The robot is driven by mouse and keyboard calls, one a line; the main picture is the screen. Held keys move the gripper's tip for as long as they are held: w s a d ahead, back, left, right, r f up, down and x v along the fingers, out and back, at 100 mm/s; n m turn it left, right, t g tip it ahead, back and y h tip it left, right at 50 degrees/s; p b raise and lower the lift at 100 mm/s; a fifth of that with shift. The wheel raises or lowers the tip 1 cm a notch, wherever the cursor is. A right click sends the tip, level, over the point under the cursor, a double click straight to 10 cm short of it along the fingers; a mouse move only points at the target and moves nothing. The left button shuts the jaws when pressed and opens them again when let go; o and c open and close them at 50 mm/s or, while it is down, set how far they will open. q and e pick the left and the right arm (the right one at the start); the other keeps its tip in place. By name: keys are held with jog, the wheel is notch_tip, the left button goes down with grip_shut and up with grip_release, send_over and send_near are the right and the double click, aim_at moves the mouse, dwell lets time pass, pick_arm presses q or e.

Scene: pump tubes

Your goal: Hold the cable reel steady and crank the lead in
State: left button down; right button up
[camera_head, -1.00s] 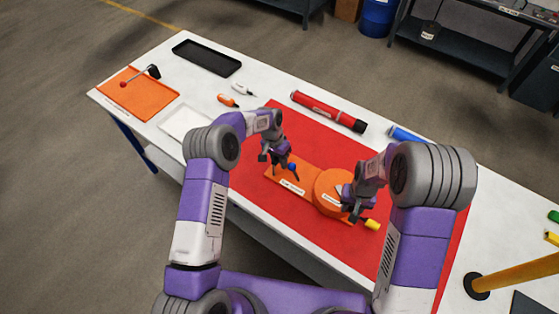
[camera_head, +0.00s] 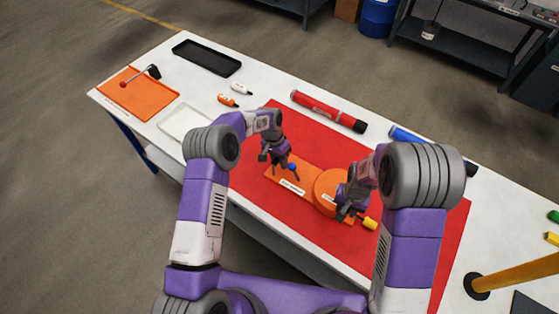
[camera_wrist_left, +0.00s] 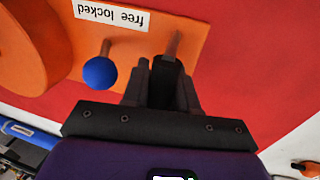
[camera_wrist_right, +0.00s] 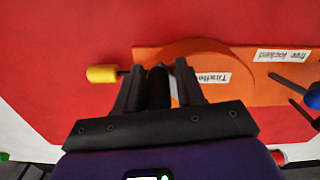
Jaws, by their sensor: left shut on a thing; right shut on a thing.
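The cable reel is an orange base plate (camera_head: 288,184) with a round orange drum (camera_head: 328,186) at its right end in the head view. A blue ball knob (camera_wrist_left: 99,73) stands on a post near a "free locked" label. My left gripper (camera_wrist_left: 163,78) is shut on an upright post (camera_wrist_left: 174,46) at the reel's left end, beside the knob. My right gripper (camera_wrist_right: 160,85) is shut over the drum on what seems to be its crank handle, mostly hidden by the fingers. The lead's yellow end (camera_wrist_right: 101,73) lies close beside the drum; it also shows in the head view (camera_head: 370,224).
The reel rests on a red mat (camera_head: 300,139) on a white table. Behind it lie a red tube (camera_head: 325,110) and a blue tube (camera_head: 402,134). Orange (camera_head: 140,95), white (camera_head: 186,122) and black (camera_head: 207,57) trays sit at the left.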

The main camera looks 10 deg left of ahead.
aim_at(331, 210)
jog(key=shift+a+m, duration=0.35)
jog(key=shift+m, duration=0.05)
jog(key=shift+a+m, duration=0.6)
jog(key=shift+m, duration=0.2)
pick_arm(q)
jog(key=shift+d, duration=0.1)
pick_arm(e)
jog(key=shift+a+m, duration=0.6)
jog(key=shift+m, duration=0.2)
pick_arm(q)
jog(key=shift+f, duration=0.1)
pick_arm(e)
jog(key=shift+w+a+m, duration=0.15)
jog(key=shift+a+m, duration=0.45)
jog(key=shift+m, duration=0.2)
